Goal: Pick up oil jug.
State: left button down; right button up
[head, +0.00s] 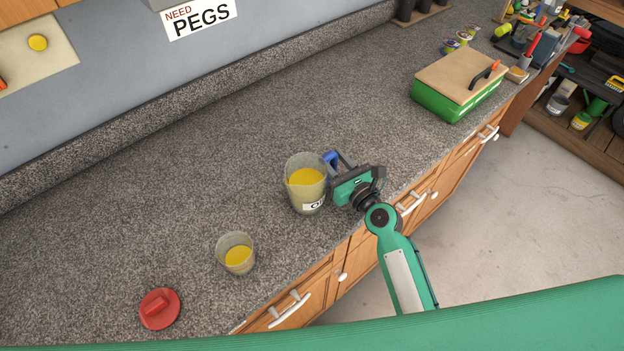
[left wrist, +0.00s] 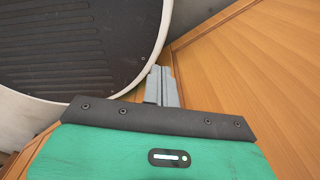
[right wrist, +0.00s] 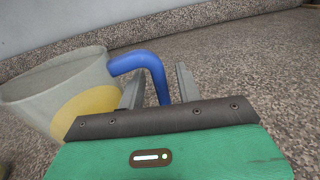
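The oil jug (head: 305,183) is a translucent grey jug with yellow oil, a white label and a blue handle (head: 331,160). It stands upright on the speckled counter near its front edge. My right gripper (head: 338,169) is at the handle, on the jug's right side. In the right wrist view, the blue handle (right wrist: 152,72) runs down between the two spread fingers, with small gaps beside it; the jug (right wrist: 62,92) is at left. My left gripper (left wrist: 162,87) shows only in the left wrist view, fingers together and empty, away from the jug.
A smaller cup with yellow liquid (head: 236,254) and a red lid-like piece (head: 159,309) stand left of the jug. A green box with a wooden lid (head: 456,86) is at the back right. The counter (head: 190,150) behind the jug is clear. Drawers with white handles line the front.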

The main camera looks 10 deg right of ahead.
jog(key=shift+w+a, duration=0.1)
jog(key=shift+w, duration=0.1)
grip_shut()
jog(key=shift+r, duration=0.1)
jog(key=shift+r, duration=0.15)
